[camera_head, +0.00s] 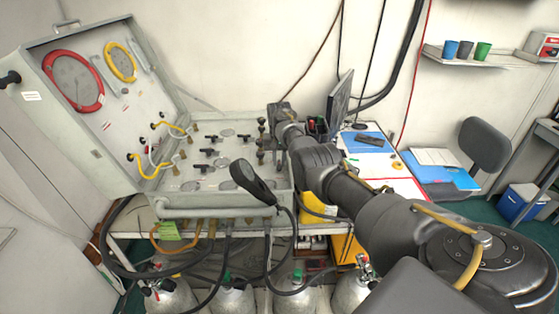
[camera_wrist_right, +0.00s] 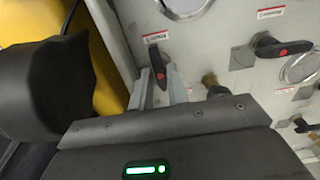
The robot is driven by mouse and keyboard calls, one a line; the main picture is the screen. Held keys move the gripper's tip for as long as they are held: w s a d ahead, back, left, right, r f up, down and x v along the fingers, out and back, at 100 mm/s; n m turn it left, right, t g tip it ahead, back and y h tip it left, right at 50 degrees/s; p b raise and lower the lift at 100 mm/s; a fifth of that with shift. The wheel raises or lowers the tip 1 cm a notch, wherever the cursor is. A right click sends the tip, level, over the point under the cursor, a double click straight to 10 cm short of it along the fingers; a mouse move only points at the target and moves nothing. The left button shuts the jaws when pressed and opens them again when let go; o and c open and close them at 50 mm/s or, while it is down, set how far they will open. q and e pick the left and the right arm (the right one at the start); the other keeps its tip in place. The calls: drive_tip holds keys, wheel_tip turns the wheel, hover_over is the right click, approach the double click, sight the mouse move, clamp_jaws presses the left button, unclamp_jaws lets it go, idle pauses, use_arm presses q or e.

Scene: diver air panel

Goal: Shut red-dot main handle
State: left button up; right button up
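In the right wrist view a black lever handle with a red dot (camera_wrist_right: 158,62) stands on the grey panel (camera_wrist_right: 205,55), below a gauge and a small label I cannot read. My right gripper (camera_wrist_right: 159,84) has its two pale fingers close on either side of this handle, and they look shut on it. My left gripper is not in view.
Another red-dot handle (camera_wrist_right: 284,49) lies crosswise to the right, near a brass fitting (camera_wrist_right: 210,80). A black handset-like object (camera_head: 252,181) hangs at the case's front edge. Several gas cylinders (camera_head: 232,297) stand below. A desk with papers (camera_head: 385,185) is at the right.

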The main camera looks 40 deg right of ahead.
clamp_jaws()
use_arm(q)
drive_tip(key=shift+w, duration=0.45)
use_arm(e)
drive_tip(key=shift+m, duration=0.3)
drive_tip(key=m, duration=0.3)
drive_tip(key=m+b, duration=0.1)
drive_tip(key=m, duration=0.3)
drive_tip(key=shift+w, duration=0.1)
drive_tip(key=m+b, duration=0.2)
drive_tip(key=m, duration=0.3)
drive_tip(key=shift+f+m+b, duration=0.15)
drive_tip(key=shift+m+b, duration=0.15)
drive_tip(key=shift+b, duration=0.05)
use_arm(q)
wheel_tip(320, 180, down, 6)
drive_tip(key=b, duration=0.2)
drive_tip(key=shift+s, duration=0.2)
use_arm(e)
drive_tip(key=m, duration=0.4)
drive_tip(key=shift+m, duration=0.3)
use_arm(q)
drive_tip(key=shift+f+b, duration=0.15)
drive_tip(key=shift+b, duration=0.2)
